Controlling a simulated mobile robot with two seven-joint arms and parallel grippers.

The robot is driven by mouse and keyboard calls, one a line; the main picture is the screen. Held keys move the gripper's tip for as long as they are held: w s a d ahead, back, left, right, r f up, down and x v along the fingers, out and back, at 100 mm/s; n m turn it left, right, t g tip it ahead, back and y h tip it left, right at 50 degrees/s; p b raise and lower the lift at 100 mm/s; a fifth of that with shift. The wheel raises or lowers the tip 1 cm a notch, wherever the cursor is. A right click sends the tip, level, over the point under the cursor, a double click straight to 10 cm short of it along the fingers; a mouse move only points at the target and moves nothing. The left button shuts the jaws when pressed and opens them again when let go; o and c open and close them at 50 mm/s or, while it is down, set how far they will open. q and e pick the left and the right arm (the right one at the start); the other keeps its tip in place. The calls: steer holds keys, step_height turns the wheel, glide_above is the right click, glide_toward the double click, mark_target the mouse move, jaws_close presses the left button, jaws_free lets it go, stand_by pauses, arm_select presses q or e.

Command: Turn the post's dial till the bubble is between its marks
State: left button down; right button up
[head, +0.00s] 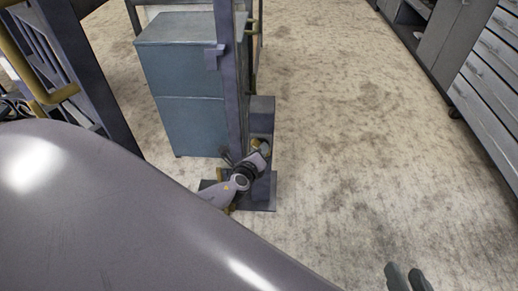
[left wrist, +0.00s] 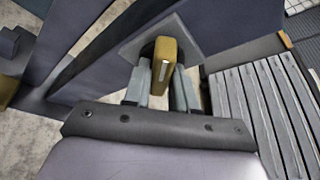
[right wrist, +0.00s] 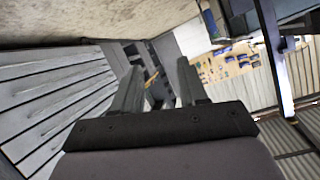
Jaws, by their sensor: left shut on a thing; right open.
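The dark post (head: 231,80) stands on a flat base plate (head: 262,191) in the head view. My left gripper (head: 257,152) is low at the post's foot, shut on a brass-coloured piece that looks like the dial. In the left wrist view the dial (left wrist: 165,62) stands between the two fingers of my left gripper (left wrist: 161,90), with a pale mark on its face and a grey plate behind it. I cannot make out the bubble or its marks. My right gripper (head: 408,277) is open and empty at the bottom edge; its spread fingers (right wrist: 158,85) show in the right wrist view.
A blue-grey cabinet (head: 183,90) stands just behind and left of the post. A dark frame with yellow rails (head: 62,94) is at the left. Grey drawers (head: 490,95) line the right side. The floor (head: 350,130) between is clear.

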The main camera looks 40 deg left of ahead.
arm_select(q)
steer(key=c, duration=1)
jaws_free()
steer(key=p+v, duration=0.3)
steer(key=v, duration=0.4)
arm_select(e)
steer(key=shift+s+d+r+n+h, duration=0.2)
steer(key=shift+d+h, duration=0.15)
steer(key=shift+d, duration=0.25)
steer(key=shift+s+d+r+n+h, duration=0.1)
steer(key=shift+s+d+r+h, duration=0.1)
steer(key=shift+d+h, duration=0.3)
arm_select(q)
steer(key=shift+d, duration=0.1)
arm_select(e)
steer(key=shift+d, duration=0.15)
arm_select(q)
steer(key=shift+s, duration=0.1)
arm_select(e)
steer(key=shift+s+f, duration=0.1)
